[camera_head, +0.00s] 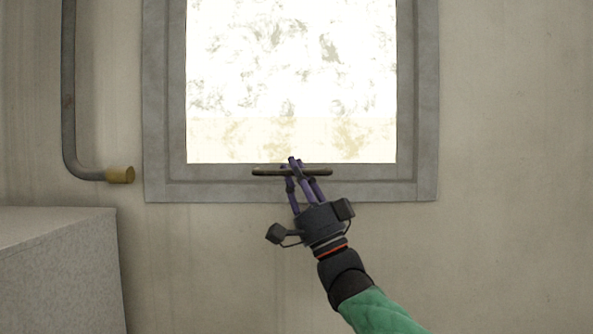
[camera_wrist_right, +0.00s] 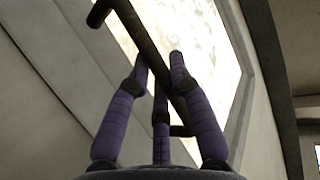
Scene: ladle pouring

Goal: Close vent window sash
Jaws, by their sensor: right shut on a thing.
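The vent window sash (camera_head: 291,70) has a bright, blotchy pane inside a grey frame (camera_head: 163,110) on the wall ahead. A dark horizontal handle bar (camera_head: 266,171) runs along its bottom edge. My right gripper (camera_head: 295,165) reaches up from the lower right, with its purple fingers shut around the bar near its middle. In the right wrist view the bar (camera_wrist_right: 132,24) runs diagonally between the fingers (camera_wrist_right: 160,64). I cannot tell from these views how far the sash stands from its frame. My left gripper is not in view.
A grey pipe (camera_head: 69,100) with a brass-coloured end (camera_head: 120,175) runs down the wall left of the window. A pale block (camera_head: 60,265) stands at the lower left. The wall right of the window is bare.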

